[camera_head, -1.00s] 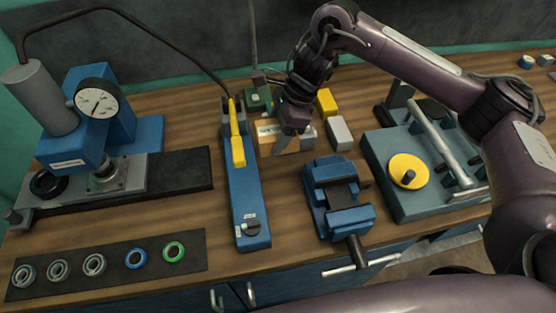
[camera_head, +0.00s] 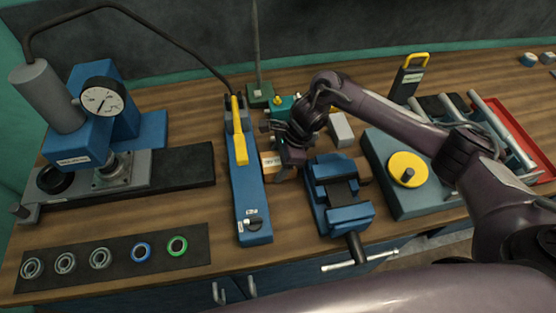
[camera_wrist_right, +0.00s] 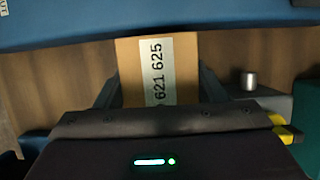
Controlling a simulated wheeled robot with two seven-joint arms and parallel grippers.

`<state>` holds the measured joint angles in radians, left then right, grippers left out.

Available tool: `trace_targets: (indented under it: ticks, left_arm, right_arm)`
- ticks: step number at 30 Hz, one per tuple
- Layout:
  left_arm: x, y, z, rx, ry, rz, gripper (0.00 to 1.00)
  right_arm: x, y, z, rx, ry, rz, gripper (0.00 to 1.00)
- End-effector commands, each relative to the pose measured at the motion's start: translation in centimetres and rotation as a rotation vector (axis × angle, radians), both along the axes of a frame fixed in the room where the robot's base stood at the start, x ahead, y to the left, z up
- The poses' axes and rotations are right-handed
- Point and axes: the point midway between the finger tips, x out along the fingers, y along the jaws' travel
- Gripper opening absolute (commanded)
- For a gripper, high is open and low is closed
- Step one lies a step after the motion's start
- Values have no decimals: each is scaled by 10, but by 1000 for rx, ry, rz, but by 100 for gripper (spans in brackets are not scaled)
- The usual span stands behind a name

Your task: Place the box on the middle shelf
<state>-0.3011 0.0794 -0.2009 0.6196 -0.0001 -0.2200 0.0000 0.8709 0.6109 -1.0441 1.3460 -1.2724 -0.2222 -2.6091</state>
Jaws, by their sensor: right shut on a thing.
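The box (camera_head: 269,162) is a small brown cardboard carton with a white label, on the workbench between the blue lever tool and the blue vise. My right gripper (camera_head: 287,158) is over it and hides most of it in the head view. In the right wrist view the box (camera_wrist_right: 190,72) shows its label "621 625", with one finger on each side. My right gripper (camera_wrist_right: 160,88) is shut on the box. I cannot tell whether the box is clear of the bench. My left gripper is not in view. No shelf shows in these views.
The blue lever tool (camera_head: 248,195) stands close left of the box, and the blue vise (camera_head: 340,200) close right. A grey block (camera_head: 341,130) is behind. A press with gauge (camera_head: 103,97) and a mat of rings (camera_head: 195,255) are left. A red tray (camera_head: 519,138) is far right.

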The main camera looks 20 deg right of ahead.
Motion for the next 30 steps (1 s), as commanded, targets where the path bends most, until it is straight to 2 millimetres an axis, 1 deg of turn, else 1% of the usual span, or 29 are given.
trace_targets:
  ticks: [7,8,9,17,20,21,23,26,30]
  left_arm:
    - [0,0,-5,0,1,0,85]
    - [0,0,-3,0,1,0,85]
    - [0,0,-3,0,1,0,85]
    - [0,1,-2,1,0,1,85]
    - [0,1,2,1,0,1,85]
    - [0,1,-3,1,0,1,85]
    - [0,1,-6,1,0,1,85]
    - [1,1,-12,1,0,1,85]
    - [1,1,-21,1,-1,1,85]
  right_arm:
    - [1,0,-3,1,-1,0,29]
    - [0,0,-1,0,0,0,67]
    - [0,0,-1,0,0,0,72]
    - [0,0,-1,0,0,0,72]
    - [0,0,3,0,0,0,72]
    - [1,-2,5,0,-2,-1,72]
    - [1,-6,12,1,-5,1,72]
    - [1,-15,29,-2,-7,0,72]
    - [0,-26,59,-1,-6,1,72]
